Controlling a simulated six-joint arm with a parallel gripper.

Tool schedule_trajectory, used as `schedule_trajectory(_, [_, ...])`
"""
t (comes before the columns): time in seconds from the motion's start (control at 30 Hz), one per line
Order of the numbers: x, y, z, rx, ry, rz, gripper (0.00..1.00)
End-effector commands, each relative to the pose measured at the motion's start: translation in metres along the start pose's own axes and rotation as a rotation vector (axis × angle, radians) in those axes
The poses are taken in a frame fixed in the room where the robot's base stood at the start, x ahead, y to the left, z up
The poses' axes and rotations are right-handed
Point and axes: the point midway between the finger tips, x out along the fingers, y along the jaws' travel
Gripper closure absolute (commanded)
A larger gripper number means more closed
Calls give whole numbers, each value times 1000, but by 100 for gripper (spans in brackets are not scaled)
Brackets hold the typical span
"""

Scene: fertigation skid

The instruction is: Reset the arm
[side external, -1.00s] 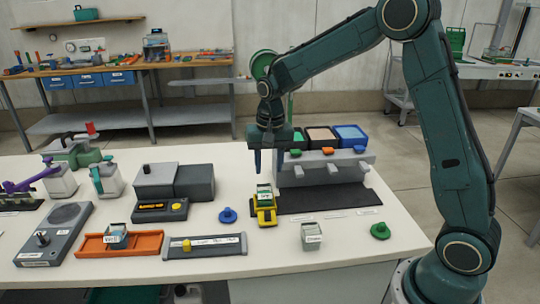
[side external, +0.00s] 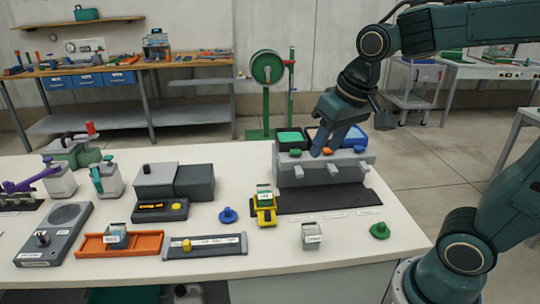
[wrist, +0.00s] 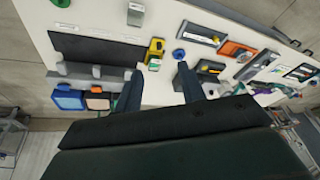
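My gripper (side external: 323,147) is raised and tilted in front of the grey dispenser rack (side external: 325,168) and its bins, from the side camera's view. In the wrist view my gripper (wrist: 160,70) has its two dark fingers apart with nothing held between them. The yellow holder (side external: 265,214) with a small green-topped container (side external: 264,195) stands on the white table. The container also shows upright in the wrist view (wrist: 155,62), beyond the fingers.
A green bin (side external: 290,137) and a blue bin (side external: 354,138) stand behind the rack. A loose labelled container (side external: 312,236), a green knob (side external: 380,230) and a blue knob (side external: 228,215) are on the table. An orange tray (side external: 92,246) lies at front left.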

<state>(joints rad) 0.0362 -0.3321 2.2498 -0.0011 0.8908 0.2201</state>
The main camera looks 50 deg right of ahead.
Motion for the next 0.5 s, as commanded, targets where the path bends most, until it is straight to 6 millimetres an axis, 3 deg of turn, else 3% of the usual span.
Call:
schedule_trajectory(0.2, [-19,5,39,-102,66,-17,60])
schedule_trajectory(0.5, [-29,12,82,-219,138,-29,60])
